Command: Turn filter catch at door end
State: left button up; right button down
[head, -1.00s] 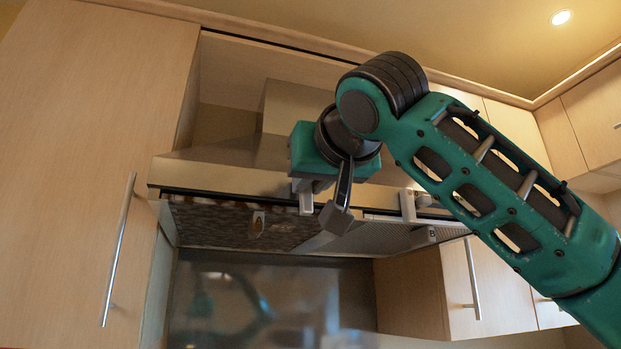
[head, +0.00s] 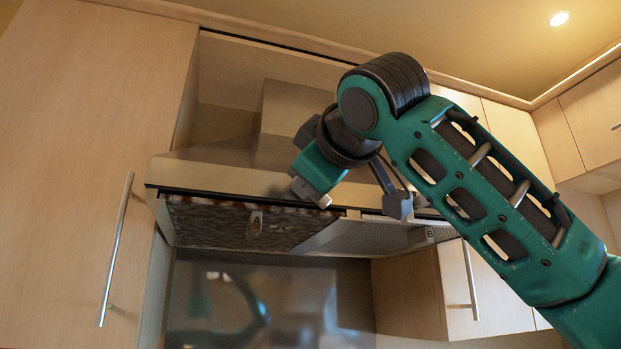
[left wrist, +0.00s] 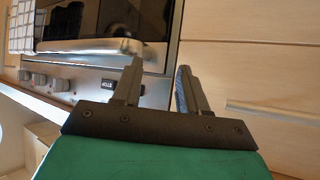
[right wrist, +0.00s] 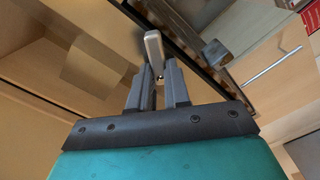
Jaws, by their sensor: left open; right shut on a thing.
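My right gripper (head: 306,190) is at the front lower edge of the range hood (head: 230,178). It is shut on a pale metal catch (head: 323,200), which sits slanted at that edge. In the right wrist view the catch (right wrist: 153,46) stands out from between the closed fingertips (right wrist: 163,72). The dark filter (head: 215,222) spans the left of the hood's underside, with a small fitting (head: 256,221) on it. A lighter mesh filter (head: 365,233) is to its right. My left gripper (left wrist: 160,75) is open and empty, seen only in the left wrist view.
A tall cabinet door with a long handle (head: 116,250) stands left of the hood. Wall cabinets (head: 485,290) stand to the right. A stove front with knobs (left wrist: 45,80) lies beyond my left gripper.

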jog(key=shift+r+n, duration=0.15)
jog(key=shift+n, duration=3.65)
jog(key=c, duration=1.1)
grip_release()
jog(key=b+v, duration=0.3)
jog(key=v, duration=1)
